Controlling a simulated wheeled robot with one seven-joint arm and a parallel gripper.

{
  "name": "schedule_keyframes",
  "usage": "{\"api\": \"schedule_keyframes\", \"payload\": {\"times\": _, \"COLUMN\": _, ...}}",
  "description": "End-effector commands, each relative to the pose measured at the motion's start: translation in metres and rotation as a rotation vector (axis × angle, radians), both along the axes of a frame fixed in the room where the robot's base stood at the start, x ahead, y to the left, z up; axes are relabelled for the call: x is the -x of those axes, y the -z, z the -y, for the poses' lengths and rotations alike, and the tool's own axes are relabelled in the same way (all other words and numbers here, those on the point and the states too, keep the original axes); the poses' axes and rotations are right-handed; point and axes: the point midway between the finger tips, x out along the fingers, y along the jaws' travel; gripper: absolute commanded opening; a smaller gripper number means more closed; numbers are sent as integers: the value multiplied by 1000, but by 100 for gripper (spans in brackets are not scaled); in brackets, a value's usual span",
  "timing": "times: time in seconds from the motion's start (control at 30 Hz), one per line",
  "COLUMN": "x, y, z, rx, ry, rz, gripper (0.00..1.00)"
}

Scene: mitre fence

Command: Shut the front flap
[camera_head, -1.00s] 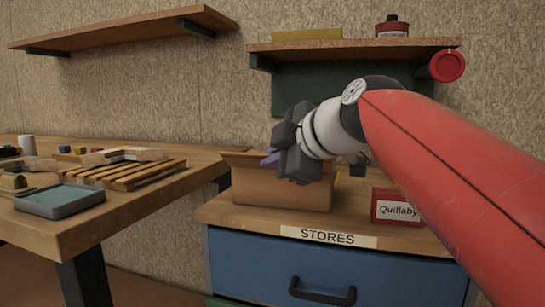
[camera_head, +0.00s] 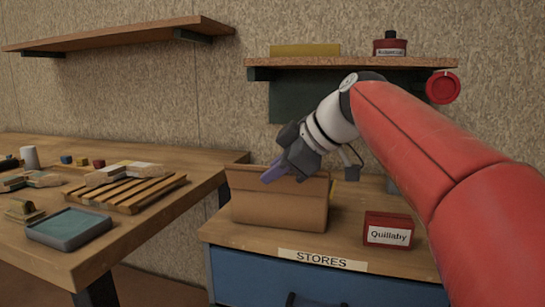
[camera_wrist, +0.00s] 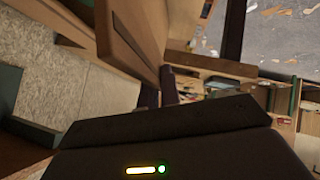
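An open cardboard box (camera_head: 278,212) stands on the wooden top of a blue cabinet. A panel stands up along its back left, and the front panel faces me. I cannot make out where the front flap folds. My gripper (camera_head: 272,174) tilts down and left at the box's top opening, its purple finger close to the front rim. Contact is unclear, and the gripper hides part of the opening. In the wrist view, tan panels (camera_wrist: 130,35), likely the box's, stand beyond my dark gripper body. I cannot tell whether the fingers are apart.
A red "Quillaby" box (camera_head: 388,231) stands right of the cardboard box, below my arm. A bench (camera_head: 150,225) at left holds a slatted rack (camera_head: 135,193) and a blue tray (camera_head: 70,228). A shelf (camera_head: 350,62) hangs above. The cabinet top in front of the box is narrow.

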Motion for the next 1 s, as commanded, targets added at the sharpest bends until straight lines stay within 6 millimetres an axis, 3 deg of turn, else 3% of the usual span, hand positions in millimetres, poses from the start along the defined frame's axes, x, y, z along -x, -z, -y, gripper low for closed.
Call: {"api": "schedule_keyframes", "payload": {"times": 1.0, "x": -49, "y": 2, "z": 16, "rx": -264, "ry": -1, "rz": -897, "gripper": 0}}
